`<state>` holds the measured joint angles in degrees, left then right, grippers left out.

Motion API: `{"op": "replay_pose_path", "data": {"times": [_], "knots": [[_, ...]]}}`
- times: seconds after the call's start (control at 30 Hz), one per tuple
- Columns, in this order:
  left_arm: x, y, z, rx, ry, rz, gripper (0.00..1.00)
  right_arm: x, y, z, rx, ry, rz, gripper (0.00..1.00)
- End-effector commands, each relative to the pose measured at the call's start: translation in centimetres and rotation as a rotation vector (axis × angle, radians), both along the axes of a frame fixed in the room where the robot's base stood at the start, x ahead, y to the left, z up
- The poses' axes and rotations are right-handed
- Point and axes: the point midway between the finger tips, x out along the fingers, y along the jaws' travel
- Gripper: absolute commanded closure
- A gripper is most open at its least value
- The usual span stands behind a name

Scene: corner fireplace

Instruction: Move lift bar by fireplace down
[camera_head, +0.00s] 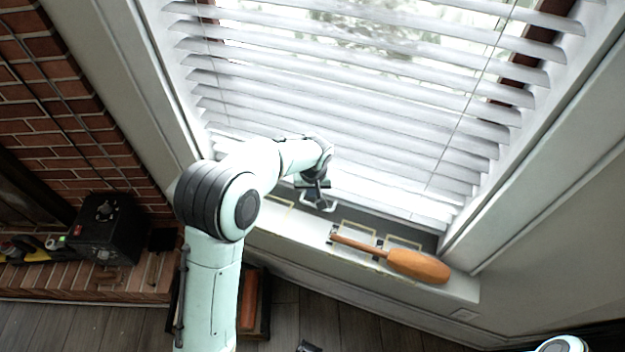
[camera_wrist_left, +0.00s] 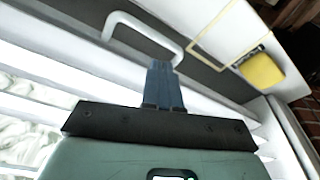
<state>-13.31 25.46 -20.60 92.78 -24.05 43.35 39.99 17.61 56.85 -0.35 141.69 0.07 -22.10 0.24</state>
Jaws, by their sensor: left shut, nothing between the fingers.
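A white lift bar (camera_head: 318,206), shaped like a bracket handle, is at the bottom of the window blind, just above the sill. It shows larger in the left wrist view (camera_wrist_left: 143,34), on a dark grey strip. My left gripper (camera_head: 315,194) is at the bar in the head view. In the left wrist view its dark fingers (camera_wrist_left: 163,68) are shut and empty, with their tips close to one end of the bar. I cannot tell whether they touch it. My right gripper is not clearly seen; only a pale arm part shows at the bottom right.
White slatted blinds (camera_head: 340,95) cover the window. An orange paddle-like object (camera_head: 418,266) lies on the sill (camera_head: 459,288) to the right, beside thin frames. A brick fireplace (camera_head: 40,110) and a black box (camera_head: 106,229) stand at left. A yellow object (camera_wrist_left: 262,70) shows in the wrist view.

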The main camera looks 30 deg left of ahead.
Motion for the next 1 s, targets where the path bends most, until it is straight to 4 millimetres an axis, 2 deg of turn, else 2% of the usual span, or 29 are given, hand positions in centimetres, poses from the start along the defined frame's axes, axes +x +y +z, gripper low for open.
{"op": "replay_pose_path", "data": {"times": [0.03,0.2,0.73,1.0], "knots": [[-0.3,-0.1,-0.9,0.0,0.005,-0.001,1.0,0.0,0.0,-0.1,0.0,0.0,0.0,0.64],[-0.6,-0.1,-2.6,0.001,0.002,-0.002,1.0,-0.1,0.0,-0.2,0.0,0.0,0.0,0.64],[-0.8,-0.2,-3.5,0.0,0.001,-0.002,1.0,-0.1,0.0,-0.5,0.0,0.0,0.0,0.64],[-0.9,-0.2,-7.7,-0.001,0.004,-0.002,1.0,-0.5,0.0,-3.1,-0.001,0.001,-0.002,0.64]]}}
